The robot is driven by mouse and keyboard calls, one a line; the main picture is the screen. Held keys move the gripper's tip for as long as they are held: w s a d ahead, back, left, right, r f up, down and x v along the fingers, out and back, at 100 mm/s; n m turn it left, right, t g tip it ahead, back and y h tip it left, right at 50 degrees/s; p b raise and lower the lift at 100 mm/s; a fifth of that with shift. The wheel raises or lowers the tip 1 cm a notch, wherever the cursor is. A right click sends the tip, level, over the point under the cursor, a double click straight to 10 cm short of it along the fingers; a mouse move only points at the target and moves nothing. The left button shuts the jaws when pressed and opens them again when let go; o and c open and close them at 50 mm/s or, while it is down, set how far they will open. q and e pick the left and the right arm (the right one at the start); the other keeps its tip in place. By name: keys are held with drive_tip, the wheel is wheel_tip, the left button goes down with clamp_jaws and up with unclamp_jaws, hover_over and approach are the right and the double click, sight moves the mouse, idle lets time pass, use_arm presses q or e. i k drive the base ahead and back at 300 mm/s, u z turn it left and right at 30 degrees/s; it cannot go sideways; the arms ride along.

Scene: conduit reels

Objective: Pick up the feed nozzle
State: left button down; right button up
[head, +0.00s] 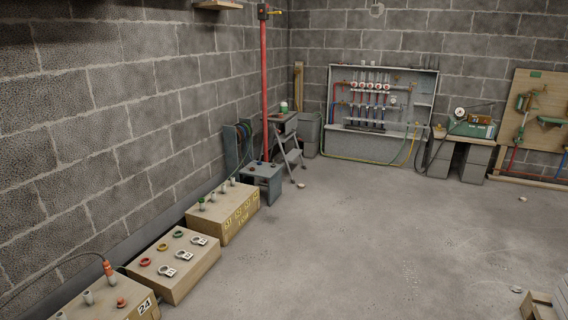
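Neither of my grippers shows in the head view. I cannot tell for certain which thing is the feed nozzle. An orange fitting (107,268) with a dark hose running off to the left stands at the back of the box marked 24 (143,308), low at the left. The frame's lower edge cuts off part of this box. Several grey pegs and a small orange knob (121,302) are also on its top.
A tan box with coloured rings and metal clamps (182,287) and a yellow-marked box (238,224) line the left wall. Beyond are a grey stool (262,172), a red pole (264,90), a pipe panel (350,139) and a workbench (477,145). The middle floor is mostly clear.

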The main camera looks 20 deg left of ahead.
sight(108, 267)
drive_tip(key=u, duration=0.4)
drive_tip(key=i, duration=2.3)
drive_tip(key=u, duration=2)
drive_tip(key=i, duration=1.1)
drive_tip(key=u, duration=1.35)
drive_tip(key=i, duration=0.6)
